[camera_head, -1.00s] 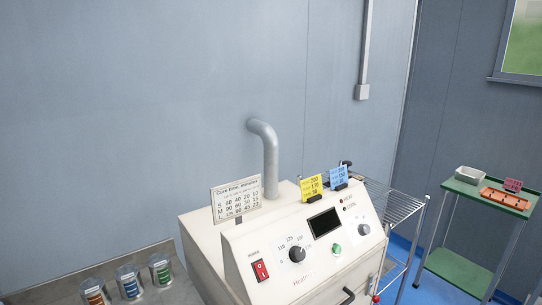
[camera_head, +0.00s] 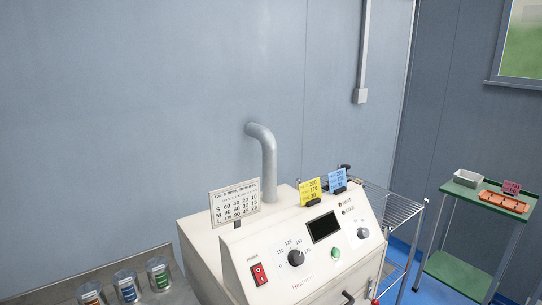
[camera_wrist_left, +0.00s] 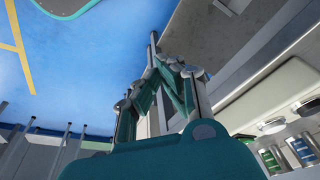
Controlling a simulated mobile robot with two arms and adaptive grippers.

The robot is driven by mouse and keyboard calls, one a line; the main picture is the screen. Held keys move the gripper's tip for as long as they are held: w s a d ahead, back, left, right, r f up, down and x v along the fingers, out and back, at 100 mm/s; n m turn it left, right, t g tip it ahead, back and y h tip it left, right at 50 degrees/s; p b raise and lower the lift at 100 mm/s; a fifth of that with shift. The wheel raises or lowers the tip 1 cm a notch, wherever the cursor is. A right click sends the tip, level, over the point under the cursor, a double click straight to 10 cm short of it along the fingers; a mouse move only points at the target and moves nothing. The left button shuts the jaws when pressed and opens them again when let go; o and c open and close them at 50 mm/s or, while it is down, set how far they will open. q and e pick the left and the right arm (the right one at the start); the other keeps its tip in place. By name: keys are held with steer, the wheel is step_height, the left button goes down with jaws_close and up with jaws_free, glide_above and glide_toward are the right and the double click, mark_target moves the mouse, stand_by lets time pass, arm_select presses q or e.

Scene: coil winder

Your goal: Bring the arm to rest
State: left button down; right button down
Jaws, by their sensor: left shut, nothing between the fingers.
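My left gripper (camera_wrist_left: 165,72) shows in the left wrist view. Its two teal and grey fingers come together at the tips, with nothing between them. It is seen over the blue floor (camera_wrist_left: 80,60) and beside a grey surface at the right. No gripper or arm shows in the head view. My right gripper is out of sight.
In the head view, a white oven (camera_head: 225,245) with a red switch, dials and cards stands at the centre. Several jars (camera_head: 127,287) stand on a grey bench at lower left. A wire rack (camera_head: 395,205) and a green cart (camera_head: 462,190) stand at right.

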arm_select(q)
steer(key=s+f, duration=0.3)
steer(key=f, duration=1.1)
steer(key=s+a+f+g+b, duration=0.1)
steer(key=s+a+f+g, duration=0.1)
steer(key=s+f, duration=1.4)
steer(key=shift+s+a+f, duration=0.4)
steer(key=shift+a+f, duration=0.2)
steer(key=shift+f, duration=0.05)
